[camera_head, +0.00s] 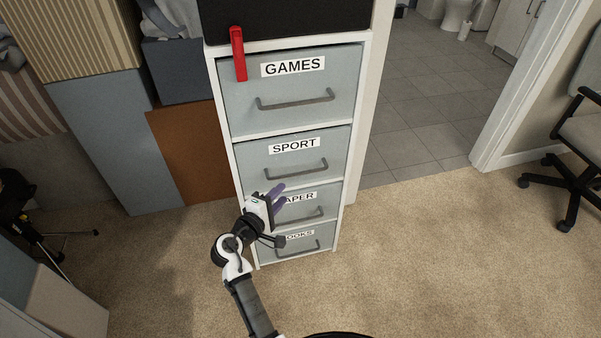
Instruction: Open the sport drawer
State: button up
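The sport drawer (258,158) is the second from the top in a white cabinet with grey-blue fronts. It is shut and carries a white SPORT label (294,146). Its grey bar handle (296,172) shows in full. My gripper (280,196) is below and a little left of that handle, in front of the paper drawer (318,196), and hides part of that drawer's label. Its purple-grey fingers look apart, with nothing seen between them. I cannot tell how far they are from the drawer front.
The games drawer (340,85) above and the books drawer (322,236) below are shut. A red object (238,55) hangs over the cabinet's top left. Boxes (100,130) stand left of it. Carpet (430,270) in front and right is clear up to an office chair (578,140).

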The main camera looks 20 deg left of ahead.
aim_at(301, 174)
jog(key=x, duration=1.2)
jog(key=shift+a+p, duration=0.1)
jog(key=shift+p, duration=0.3)
grip_shut()
